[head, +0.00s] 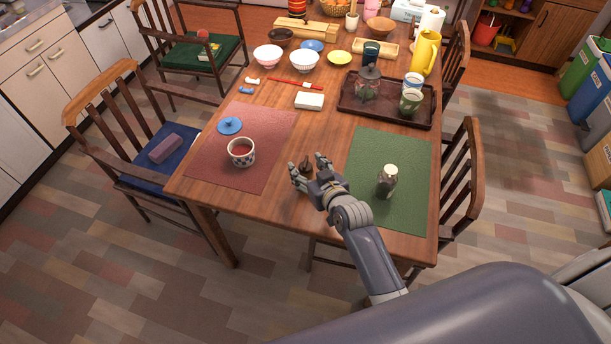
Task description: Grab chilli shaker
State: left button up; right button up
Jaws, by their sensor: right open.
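A small shaker-like jar (387,181) with a pale cap stands upright on the green placemat (416,165) near the front right of the table. A small dark brown object (305,163) sits on bare wood between the two placemats, partly behind my right gripper's fingers. It is too small to tell what it is, and I cannot read a label on either. My right gripper (309,171) is open over the front of the table, with its fingertips close to the brown object. I cannot tell whether they touch it. The jar stands apart, to its right. My left gripper is not in view.
A red placemat (215,165) holds a checkered cup (241,152) and a blue lid (230,126). A dark tray (349,105) with a glass jar and cups lies behind the green mat. Bowls (304,61) stand further back. Chairs (459,190) flank the table.

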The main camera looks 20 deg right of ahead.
jog(key=shift+x, duration=0.9)
jog(key=shift+s, duration=0.1)
jog(key=c, duration=1.2)
grip_shut()
jog(key=shift+r, duration=0.2)
